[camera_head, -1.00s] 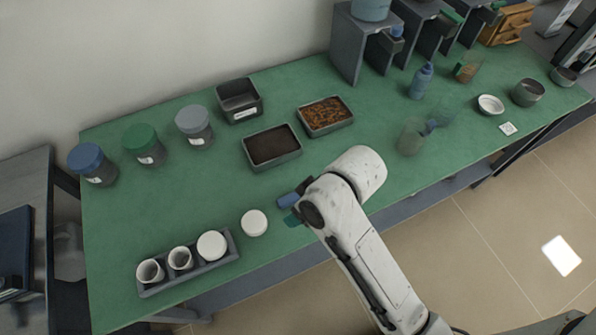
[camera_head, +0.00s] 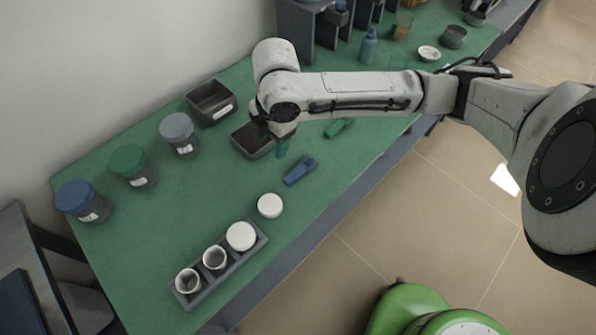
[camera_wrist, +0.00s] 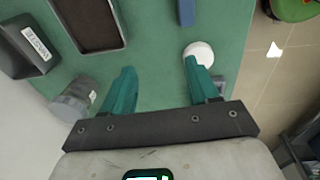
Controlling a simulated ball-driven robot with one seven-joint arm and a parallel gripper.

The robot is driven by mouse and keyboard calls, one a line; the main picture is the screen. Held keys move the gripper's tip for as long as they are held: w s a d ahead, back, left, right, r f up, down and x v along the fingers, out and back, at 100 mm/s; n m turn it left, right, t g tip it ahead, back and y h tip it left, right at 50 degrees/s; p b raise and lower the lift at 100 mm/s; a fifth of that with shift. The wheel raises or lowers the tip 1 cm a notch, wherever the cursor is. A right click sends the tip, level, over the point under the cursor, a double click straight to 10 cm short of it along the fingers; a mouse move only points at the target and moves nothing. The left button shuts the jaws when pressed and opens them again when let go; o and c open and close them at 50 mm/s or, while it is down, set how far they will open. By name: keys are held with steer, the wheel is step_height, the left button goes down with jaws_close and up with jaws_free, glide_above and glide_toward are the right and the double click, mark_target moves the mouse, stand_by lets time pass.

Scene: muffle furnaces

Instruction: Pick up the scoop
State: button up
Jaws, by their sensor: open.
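A blue scoop-like tool (camera_head: 299,170) lies on the green table near its front edge; its end also shows at the top of the wrist view (camera_wrist: 186,12). A green scoop-like tool (camera_head: 338,127) lies farther right; I cannot tell which one the task means. My gripper (camera_head: 270,142) points down beside the brown-filled tray, left of the blue tool and apart from it. In the wrist view my gripper (camera_wrist: 160,68) has its teal fingers spread, with only bare table between them.
The dark tray (camera_head: 238,147) stands close to my gripper, with an empty bin (camera_head: 211,101) behind. Lidded jars (camera_head: 180,135) line the back left. A white lid (camera_head: 270,205) and a cup rack (camera_head: 222,275) are at front left. Bare table lies between jars and rack.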

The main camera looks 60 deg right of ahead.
steer(key=s+d+f+g, duration=0.1)
steer(key=s+d+f, duration=0.1)
steer(key=s+d, duration=0.2)
glide_above(299, 170)
step_height(299, 170, down, 5)
steer(key=shift+w+a+r, duration=0.1)
steer(key=shift+w, duration=0.05)
steer(key=shift+f+p, duration=0.8)
steer(key=shift+f, duration=2.35)
steer(key=shift+c, duration=0.4)
jaws_close()
